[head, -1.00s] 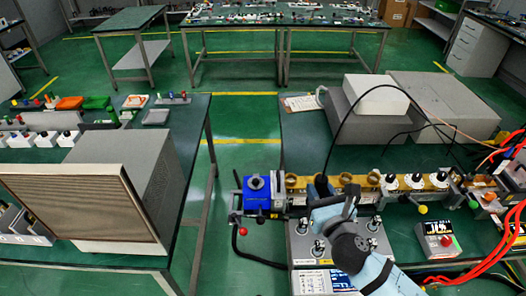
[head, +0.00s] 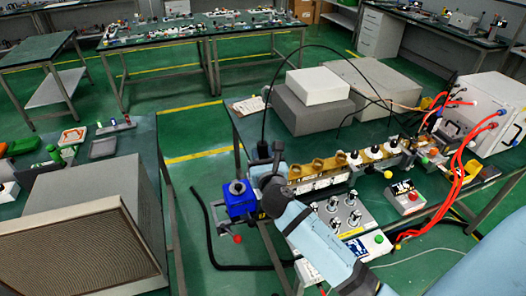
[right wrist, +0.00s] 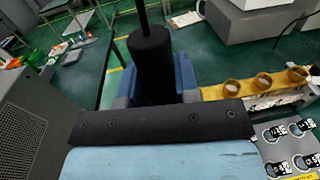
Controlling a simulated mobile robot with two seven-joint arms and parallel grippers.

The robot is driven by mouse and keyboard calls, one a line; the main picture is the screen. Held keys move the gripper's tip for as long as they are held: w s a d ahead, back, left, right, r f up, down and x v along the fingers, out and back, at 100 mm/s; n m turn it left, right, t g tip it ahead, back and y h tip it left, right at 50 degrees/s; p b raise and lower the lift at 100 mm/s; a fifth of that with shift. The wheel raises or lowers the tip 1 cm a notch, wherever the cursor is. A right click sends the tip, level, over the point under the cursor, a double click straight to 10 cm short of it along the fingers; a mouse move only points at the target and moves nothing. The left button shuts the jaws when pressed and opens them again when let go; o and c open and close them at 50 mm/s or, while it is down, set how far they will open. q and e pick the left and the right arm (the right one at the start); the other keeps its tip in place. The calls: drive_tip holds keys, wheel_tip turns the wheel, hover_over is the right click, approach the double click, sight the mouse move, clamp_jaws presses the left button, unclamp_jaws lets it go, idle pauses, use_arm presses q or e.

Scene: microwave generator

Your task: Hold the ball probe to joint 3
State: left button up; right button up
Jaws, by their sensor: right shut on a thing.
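My right gripper (head: 266,163) is shut on the ball probe, whose black upright handle (right wrist: 151,62) shows in the right wrist view with a thin black lead rising from its top. The probe's lower end and ball are hidden behind my gripper. The gripper is over the left end of the gold waveguide run, beside the blue unit (head: 239,198). Several brass ring joints line the run; the three clearly visible ones, near (head: 294,172), middle (head: 317,165) and far (head: 340,158), lie right of the gripper. No joint numbers are readable. My left gripper is not in view.
A control box with several knobs (head: 335,222) stands in front. Grey boxes (head: 310,108) stand behind. Red cables (head: 460,165) hang from a white cabinet (head: 497,105). A floor gap separates the left bench's speaker-like box (head: 85,225).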

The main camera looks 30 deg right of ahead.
drive_tip(key=w+d+f+m+g+h+b, duration=0.1)
drive_tip(key=w+d+f+h+b, duration=0.1)
drive_tip(key=f+b, duration=0.8)
drive_tip(key=shift+w+d+f+m+b, duration=0.2)
drive_tip(key=shift+w+d+m+b, duration=0.25)
drive_tip(key=shift+d, duration=0.35)
drive_tip(key=shift+r, duration=0.1)
